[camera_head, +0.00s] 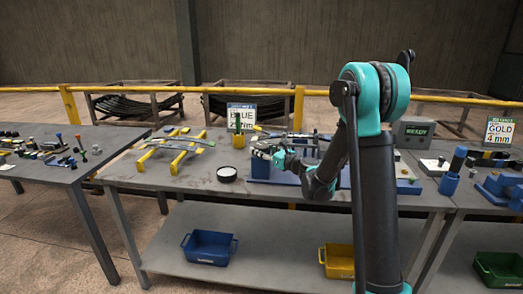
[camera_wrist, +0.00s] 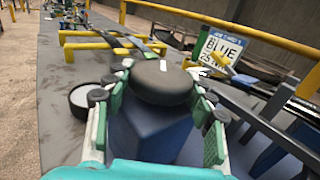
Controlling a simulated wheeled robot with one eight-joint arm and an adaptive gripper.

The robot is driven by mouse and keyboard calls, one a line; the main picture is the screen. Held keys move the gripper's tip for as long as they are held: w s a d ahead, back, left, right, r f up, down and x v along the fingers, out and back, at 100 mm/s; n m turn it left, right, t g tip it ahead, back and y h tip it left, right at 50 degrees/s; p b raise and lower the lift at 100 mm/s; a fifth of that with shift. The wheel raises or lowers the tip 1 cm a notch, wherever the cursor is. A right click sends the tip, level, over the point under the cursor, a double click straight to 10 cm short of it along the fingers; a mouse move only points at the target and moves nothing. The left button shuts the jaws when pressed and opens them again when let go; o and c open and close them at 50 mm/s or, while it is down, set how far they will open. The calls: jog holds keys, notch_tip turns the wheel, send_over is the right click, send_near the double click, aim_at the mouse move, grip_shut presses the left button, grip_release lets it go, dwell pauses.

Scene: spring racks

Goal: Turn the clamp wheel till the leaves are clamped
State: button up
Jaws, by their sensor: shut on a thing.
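The clamp wheel (camera_wrist: 160,88) is a dark round knob with a short white mark near its far rim. It sits above a blue block (camera_wrist: 150,135) in the wrist view. My gripper (camera_wrist: 158,102) is shut on the wheel, with a green-padded finger on each side of it. In the head view my gripper (camera_head: 266,150) is over the blue clamp fixture (camera_head: 262,171), and the wheel is hidden or too small to make out.
Left of the fixture are a round dark pot with a white top (camera_head: 227,173) and yellow stands (camera_head: 168,157) bearing bars. A grey READY box (camera_head: 414,133) is at right.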

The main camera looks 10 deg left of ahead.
jog(key=m+t+h, duration=0.2)
jog(key=h, duration=0.1)
jog(key=m+t+h, duration=0.3)
jog(key=shift+s+a+h, duration=0.15)
jog(key=shift+a+h, duration=0.05)
jog(key=shift+h, duration=0.2)
jog(key=m+h, duration=0.2)
jog(key=h, duration=0.1)
jog(key=m+t+h, duration=0.1)
jog(key=m+h, duration=0.2)
jog(key=h, duration=0.1)
jog(key=shift+d, duration=0.15)
jog(key=shift+h, duration=0.3)
jog(key=o, duration=1.2)
jog(key=shift+c, duration=0.2)
jog(key=s, duration=1.1)
jog(key=shift+s, duration=0.4)
